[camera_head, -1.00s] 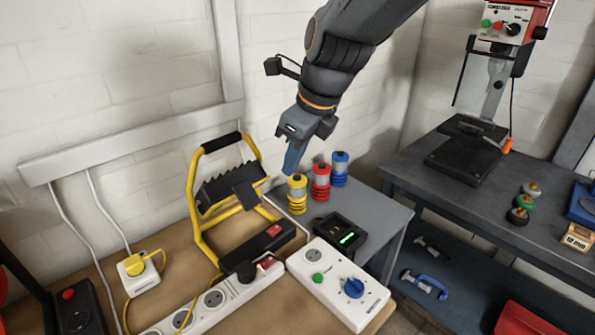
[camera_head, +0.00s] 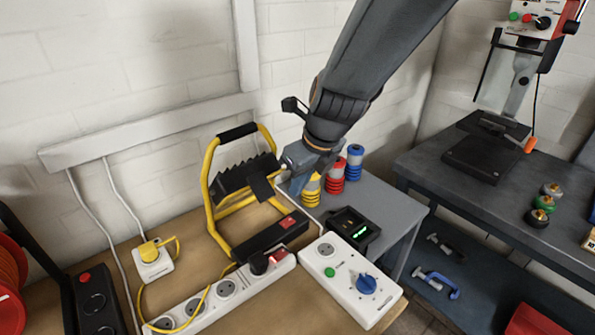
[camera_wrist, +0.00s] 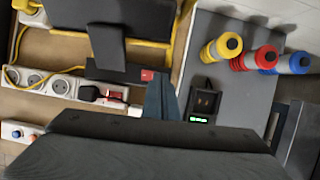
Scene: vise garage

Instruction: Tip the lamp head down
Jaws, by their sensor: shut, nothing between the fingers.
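The work lamp has a yellow tube frame (camera_head: 209,180) and a black finned lamp head (camera_head: 245,176), and stands on the wooden bench at the centre left. The dark lamp head (camera_wrist: 110,35) also shows at the top of the wrist view. My gripper (camera_head: 279,181) is shut and empty. It is just right of the lamp head in the head view, at about its height; I cannot tell whether it touches. In the wrist view its fingers (camera_wrist: 161,97) point up, just right of the lamp. Part of the frame is hidden behind the head.
Yellow (camera_head: 310,190), red (camera_head: 336,176) and blue (camera_head: 355,163) stacked pieces stand close behind my gripper on the grey table. A black charger (camera_head: 350,225) with a green display is in front of them. A white power strip (camera_head: 222,292) and a control box (camera_head: 350,280) lie along the bench front.

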